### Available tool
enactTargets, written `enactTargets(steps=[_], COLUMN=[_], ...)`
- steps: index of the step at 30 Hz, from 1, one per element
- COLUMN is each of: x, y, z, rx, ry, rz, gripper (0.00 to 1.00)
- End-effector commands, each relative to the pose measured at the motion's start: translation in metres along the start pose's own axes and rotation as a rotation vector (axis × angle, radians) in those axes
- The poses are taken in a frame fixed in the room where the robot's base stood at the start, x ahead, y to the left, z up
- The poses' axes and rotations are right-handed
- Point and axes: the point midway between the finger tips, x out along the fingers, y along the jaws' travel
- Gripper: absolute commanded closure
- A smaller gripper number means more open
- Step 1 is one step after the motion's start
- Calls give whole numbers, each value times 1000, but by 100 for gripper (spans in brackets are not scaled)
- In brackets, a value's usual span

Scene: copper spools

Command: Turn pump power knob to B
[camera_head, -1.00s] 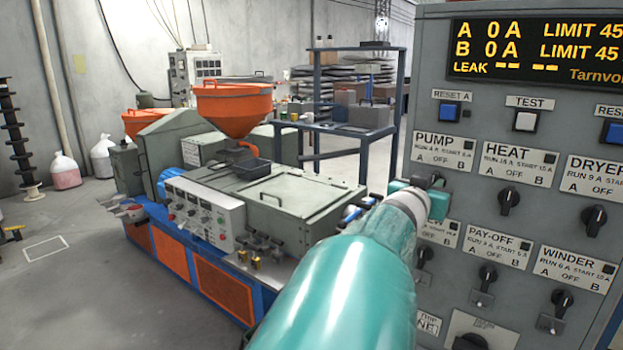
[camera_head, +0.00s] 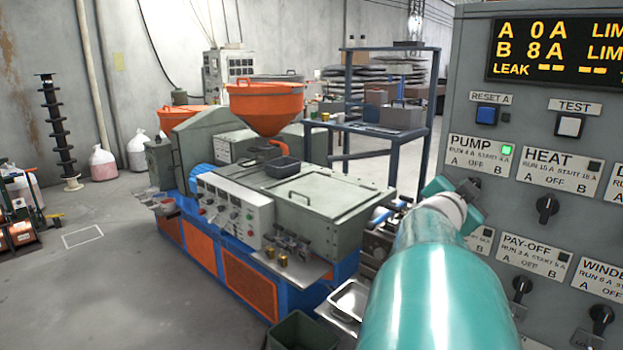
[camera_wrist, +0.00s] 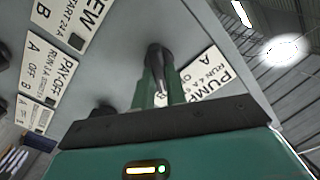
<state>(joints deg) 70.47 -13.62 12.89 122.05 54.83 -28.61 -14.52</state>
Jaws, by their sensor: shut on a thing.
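The grey control panel (camera_head: 502,110) is at the right in the head view. Its PUMP label (camera_head: 480,152) reads A, OFF, B, and the small lamp (camera_head: 507,148) on it is lit green. My gripper (camera_head: 465,196) is at the panel just below this label. In the wrist view the two green fingers (camera_wrist: 155,92) are shut on the dark pump knob (camera_wrist: 159,58), beside the PUMP label (camera_wrist: 207,75). The fingers and arm partly hide the knob in the head view, and its exact pointing angle is hard to tell. The display (camera_head: 560,48) shows A 0A and B 8A.
The HEAT knob (camera_head: 546,208) is right of my gripper, and the PAY-OFF knob (camera_head: 520,286) is below. Blue RESET A (camera_head: 486,116) and white TEST (camera_head: 569,125) buttons are above. An extruder with an orange hopper (camera_head: 265,107) stands left of the panel; open floor lies further left.

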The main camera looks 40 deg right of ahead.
Motion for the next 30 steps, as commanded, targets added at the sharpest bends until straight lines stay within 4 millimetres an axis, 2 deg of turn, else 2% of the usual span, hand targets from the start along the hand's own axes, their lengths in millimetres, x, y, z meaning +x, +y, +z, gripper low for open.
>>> enactTargets(steps=[12, 27, 28, 30], x=[0, 0, 0, 0], y=[1, 1, 1, 1], z=[0, 0, 0, 0], rx=[197, 220, 219, 219], ry=[0, 2, 2, 2], rz=[-1, 0, 0, 0], gripper=[100, 100, 82, 69])
